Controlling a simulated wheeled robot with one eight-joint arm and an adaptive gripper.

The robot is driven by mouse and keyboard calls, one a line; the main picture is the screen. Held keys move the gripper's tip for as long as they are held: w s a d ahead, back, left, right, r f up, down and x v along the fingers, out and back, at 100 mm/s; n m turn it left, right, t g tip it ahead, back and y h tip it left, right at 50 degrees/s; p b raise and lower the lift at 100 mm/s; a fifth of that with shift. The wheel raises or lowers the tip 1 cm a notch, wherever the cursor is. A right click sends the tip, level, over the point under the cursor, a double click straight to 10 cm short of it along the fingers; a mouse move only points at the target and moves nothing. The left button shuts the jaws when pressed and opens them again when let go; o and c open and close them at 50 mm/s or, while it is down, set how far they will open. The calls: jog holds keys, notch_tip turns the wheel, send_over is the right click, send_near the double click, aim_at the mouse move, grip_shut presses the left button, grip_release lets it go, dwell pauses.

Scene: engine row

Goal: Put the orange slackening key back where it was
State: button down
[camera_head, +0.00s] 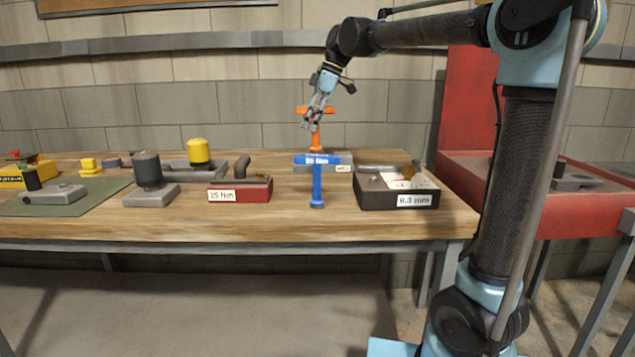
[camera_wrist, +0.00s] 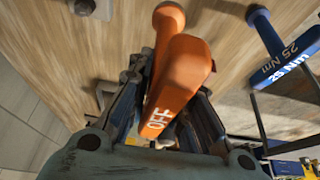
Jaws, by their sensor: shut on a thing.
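My gripper (camera_head: 312,120) is shut on the orange key (camera_head: 317,138), a T-shaped key marked OFF. I hold it upright above the rear of the bench, and its lower end is hidden behind a blue T-shaped key (camera_head: 317,185). In the wrist view the orange key (camera_wrist: 180,85) lies between my fingers (camera_wrist: 165,110). I cannot tell whether its foot touches anything. The blue key, marked 25 Nm in the wrist view (camera_wrist: 268,38), stands upright in front. A grey block (camera_head: 342,160) with a small label sits behind the blue key.
A red block (camera_head: 240,195) labelled 25 Nm is left of the blue key. A dark box (camera_head: 385,200) labelled 0.3 mm is to the right. A grey-based dark knob (camera_head: 150,170) and a yellow-capped piece (camera_head: 199,152) stand further left. The bench's front strip is clear.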

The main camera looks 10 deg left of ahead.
aim_at(314, 147)
jog(key=shift+f, duration=5.2)
jog(key=c, duration=1.5)
grip_release()
jog(key=shift+o, duration=0.2)
jog(key=v, duration=1.2)
